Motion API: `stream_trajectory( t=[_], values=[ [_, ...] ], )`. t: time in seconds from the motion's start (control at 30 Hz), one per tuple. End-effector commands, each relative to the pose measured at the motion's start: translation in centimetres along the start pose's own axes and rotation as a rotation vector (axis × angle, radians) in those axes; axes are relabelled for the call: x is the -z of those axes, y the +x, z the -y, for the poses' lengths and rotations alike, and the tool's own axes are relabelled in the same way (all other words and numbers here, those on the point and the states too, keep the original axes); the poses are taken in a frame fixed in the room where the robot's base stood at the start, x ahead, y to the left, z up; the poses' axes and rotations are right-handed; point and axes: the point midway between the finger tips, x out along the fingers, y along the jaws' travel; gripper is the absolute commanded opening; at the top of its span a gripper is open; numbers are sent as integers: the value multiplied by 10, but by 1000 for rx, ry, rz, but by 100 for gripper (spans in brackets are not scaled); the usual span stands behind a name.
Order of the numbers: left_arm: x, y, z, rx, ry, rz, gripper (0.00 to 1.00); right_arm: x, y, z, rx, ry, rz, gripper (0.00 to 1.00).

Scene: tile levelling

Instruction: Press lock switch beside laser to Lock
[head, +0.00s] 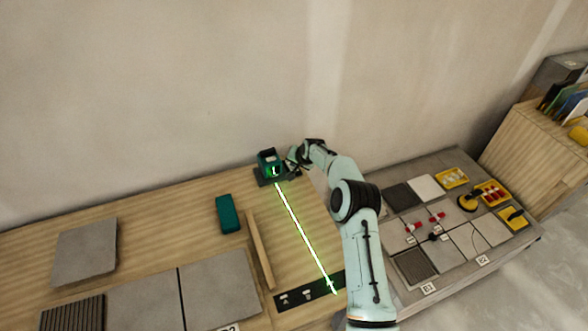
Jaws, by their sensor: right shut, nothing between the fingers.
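The laser (268,163) is a small green and black unit on a dark base at the back of the wooden bench, near the wall. It casts a bright green line (305,236) toward the bench's front. My right gripper (292,164) is shut and empty, with its tips close beside the laser's right side. I cannot tell whether they touch it. The lock switch is too small or hidden behind the gripper to make out. My left gripper is not in view.
A green box (228,213) and a wooden strip (260,250) lie left of the green line. Grey tiles (85,251) cover the left and front. A dark strip (300,295) lies at the front. A grey table (512,238) with tiles and yellow trays stands right.

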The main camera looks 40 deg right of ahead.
Motion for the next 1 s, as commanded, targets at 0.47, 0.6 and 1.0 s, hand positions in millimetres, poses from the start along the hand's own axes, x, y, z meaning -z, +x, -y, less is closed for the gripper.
stream_trajectory(
  t=[0.47, 0.6, 1.0],
  values=[
    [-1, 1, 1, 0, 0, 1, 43, -1, 2, -1, 0, -1, 0, 0],
    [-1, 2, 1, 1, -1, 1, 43, -2, 3, -2, 0, -1, 0, 0],
    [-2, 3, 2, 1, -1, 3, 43, -4, 6, -4, 0, -1, 0, 0]
  ],
)
